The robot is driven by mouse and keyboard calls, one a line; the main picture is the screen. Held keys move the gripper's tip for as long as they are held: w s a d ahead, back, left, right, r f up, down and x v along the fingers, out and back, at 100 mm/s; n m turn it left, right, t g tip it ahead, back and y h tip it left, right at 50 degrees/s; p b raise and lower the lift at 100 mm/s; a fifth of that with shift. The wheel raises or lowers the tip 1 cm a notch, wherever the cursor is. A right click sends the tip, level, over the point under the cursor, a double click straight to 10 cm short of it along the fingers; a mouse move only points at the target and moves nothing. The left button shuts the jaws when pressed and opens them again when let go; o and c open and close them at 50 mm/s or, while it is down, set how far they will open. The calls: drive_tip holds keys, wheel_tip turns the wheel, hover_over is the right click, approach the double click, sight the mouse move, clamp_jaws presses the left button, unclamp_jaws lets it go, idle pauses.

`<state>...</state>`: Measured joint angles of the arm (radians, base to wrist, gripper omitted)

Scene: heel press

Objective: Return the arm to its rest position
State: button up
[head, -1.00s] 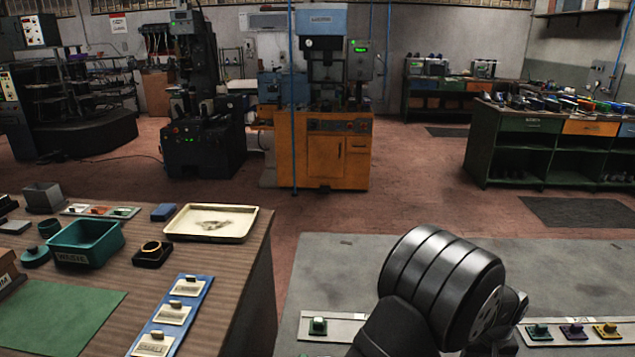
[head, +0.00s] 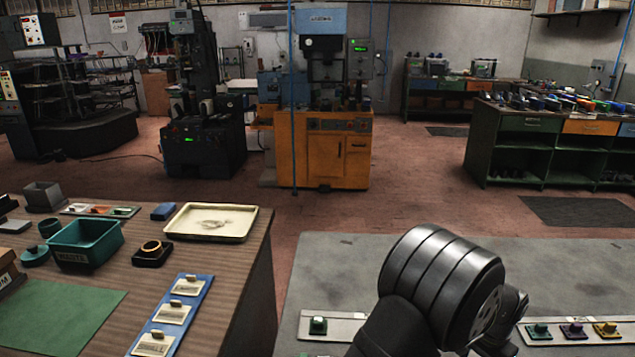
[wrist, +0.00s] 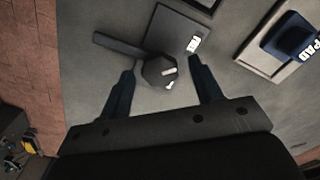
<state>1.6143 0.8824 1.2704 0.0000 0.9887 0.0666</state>
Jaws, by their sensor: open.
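My gripper (wrist: 161,64) shows in the wrist view with its two dark fingers spread apart. Nothing is clamped between them. A dark, many-sided knob-like piece (wrist: 155,69) with a bar sticking out to the left appears between the fingertips. It seems to sit on the grey surface beyond them, but the gap is hard to judge. In the head view my bent arm stands at the lower right over the grey table (head: 345,270); the gripper itself is hidden there.
In the wrist view a dark plate with a white label (wrist: 192,42) and a blue labelled pad (wrist: 291,38) lie ahead. In the head view a brown bench (head: 235,275) holds a teal bin (head: 88,250) and cream tray (head: 180,228). Small colored pieces (head: 573,331) sit right.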

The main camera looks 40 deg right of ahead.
drive_tip(key=shift+m, duration=1.5)
